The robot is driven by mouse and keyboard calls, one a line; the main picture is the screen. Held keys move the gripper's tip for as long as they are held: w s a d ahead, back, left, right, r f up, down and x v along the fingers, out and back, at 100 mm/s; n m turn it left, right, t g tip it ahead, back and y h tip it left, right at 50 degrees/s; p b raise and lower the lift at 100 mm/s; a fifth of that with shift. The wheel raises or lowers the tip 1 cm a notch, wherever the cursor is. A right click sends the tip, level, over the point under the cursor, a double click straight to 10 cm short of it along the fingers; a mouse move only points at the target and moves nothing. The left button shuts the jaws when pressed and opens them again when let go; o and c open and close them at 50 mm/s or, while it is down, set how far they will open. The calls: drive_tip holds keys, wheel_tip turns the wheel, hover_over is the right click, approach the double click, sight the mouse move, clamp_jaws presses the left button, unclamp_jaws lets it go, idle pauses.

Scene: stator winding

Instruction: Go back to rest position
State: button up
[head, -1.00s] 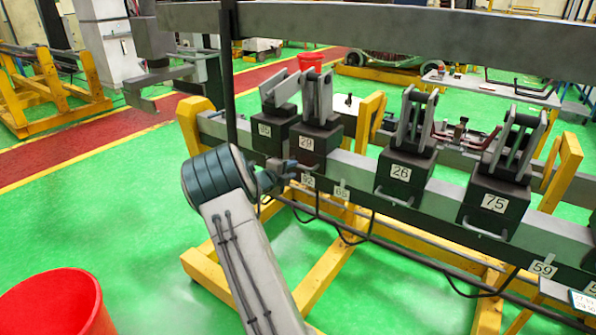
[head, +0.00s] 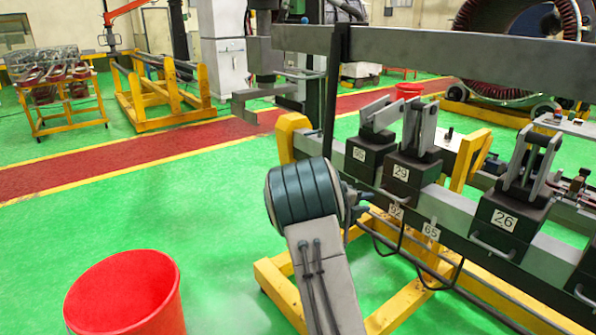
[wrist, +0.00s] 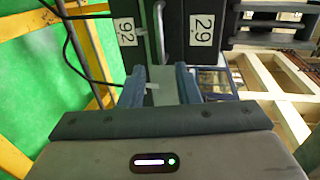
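My gripper (wrist: 160,88) shows in the wrist view with its two blue fingers apart and nothing held between them. Past the fingertips are a dark block face with a label 92 (wrist: 125,32), a label 29 (wrist: 202,30) and a grey bar handle (wrist: 159,32). In the head view my gripper (head: 362,207) is partly hidden behind my arm's thick dark joint. It is close to the front of the long grey beam, below and left of the block labelled 29 (head: 406,172). Whether it touches the beam or a handle cannot be told.
The grey beam (head: 450,207) on yellow supports carries several dark clamp blocks, among them one labelled 26 (head: 500,222). A dark upright post and a long overhead bar (head: 440,55) stand close to my arm. A red bin (head: 125,300) is at lower left. Green floor (head: 90,235) is open at left.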

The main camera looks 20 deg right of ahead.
drive_tip(key=w+a+r+n+t+y, duration=0.1)
drive_tip(key=a+r+n+t+y, duration=0.15)
drive_tip(key=a+n, duration=0.25)
drive_tip(key=w+a+r+n+t+y, duration=0.1)
drive_tip(key=a+r+n+t+y, duration=0.1)
drive_tip(key=a+n+t+y, duration=0.3)
drive_tip(key=s+a+r+n+g+y, duration=0.25)
drive_tip(key=s+a+n+y, duration=0.55)
drive_tip(key=a, duration=0.6)
drive_tip(key=s+a+f+n+g, duration=0.1)
drive_tip(key=s+a+n+g, duration=0.2)
drive_tip(key=s+n, duration=0.4)
drive_tip(key=s+a+f+n+g, duration=0.2)
drive_tip(key=s+n, duration=0.5)
drive_tip(key=s, duration=1.4)
drive_tip(key=shift+a+f+g+h, duration=0.15)
drive_tip(key=shift+a+g+h, duration=0.3)
drive_tip(key=shift+g, duration=0.45)
